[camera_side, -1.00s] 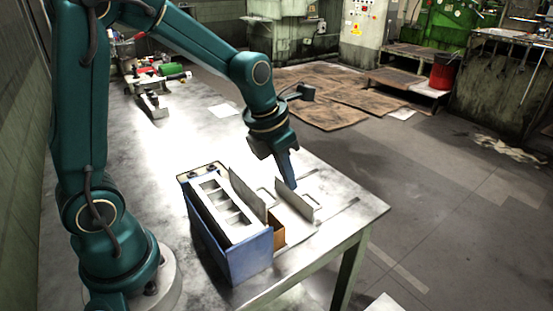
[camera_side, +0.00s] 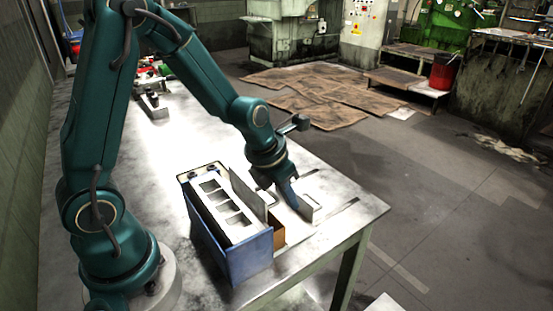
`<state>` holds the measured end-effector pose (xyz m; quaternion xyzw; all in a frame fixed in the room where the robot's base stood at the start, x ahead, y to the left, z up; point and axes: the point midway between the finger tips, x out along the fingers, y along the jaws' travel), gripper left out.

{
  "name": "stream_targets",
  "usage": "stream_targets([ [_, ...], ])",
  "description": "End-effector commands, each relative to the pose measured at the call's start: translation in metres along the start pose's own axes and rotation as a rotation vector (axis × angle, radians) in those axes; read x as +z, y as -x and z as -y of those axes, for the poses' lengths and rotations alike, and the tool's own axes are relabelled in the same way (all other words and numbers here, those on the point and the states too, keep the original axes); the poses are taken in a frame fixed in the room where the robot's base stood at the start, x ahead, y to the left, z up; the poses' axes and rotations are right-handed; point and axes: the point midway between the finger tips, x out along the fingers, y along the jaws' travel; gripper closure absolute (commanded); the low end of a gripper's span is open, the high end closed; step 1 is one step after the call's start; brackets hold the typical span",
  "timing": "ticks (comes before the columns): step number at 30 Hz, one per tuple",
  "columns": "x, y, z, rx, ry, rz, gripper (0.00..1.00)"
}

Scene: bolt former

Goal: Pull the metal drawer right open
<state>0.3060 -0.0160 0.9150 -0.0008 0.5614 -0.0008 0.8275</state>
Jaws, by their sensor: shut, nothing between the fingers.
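The metal drawer seems to be the low grey metal part with an upright end plate (camera_side: 309,208), to the right of the blue box (camera_side: 246,254). I cannot clearly tell how far it stands open. My gripper (camera_side: 292,205) is shut and empty, pointing down. Its fingers are close to the left side of the end plate and hide part of it. I cannot tell whether they touch it. A second upright grey plate (camera_side: 246,192) stands between the box and my gripper.
The blue box holds a pale insert (camera_side: 228,212) with several square openings. An orange-brown piece (camera_side: 278,234) sits beside it. Clutter (camera_side: 152,105) lies at the back left.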

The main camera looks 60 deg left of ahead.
Motion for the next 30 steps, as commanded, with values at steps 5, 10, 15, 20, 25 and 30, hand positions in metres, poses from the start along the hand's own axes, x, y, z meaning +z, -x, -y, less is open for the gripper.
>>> stream_targets([
  [5, 0.001, -0.009, 0.003, -0.01, -0.001, 0.002, 1.0],
  [10, 0.0, -0.016, 0.001, -0.004, 0.0, 0.0, 1.0],
  [15, -0.001, -0.02, -0.001, 0.004, 0.0, -0.002, 1.0],
  [20, -0.001, -0.021, -0.002, 0.007, -0.001, -0.002, 1.0],
  [25, 0.0, -0.021, -0.002, 0.007, -0.001, -0.002, 1.0],
  [30, 0.002, -0.022, -0.001, 0.003, -0.001, 0.0, 1.0],
])
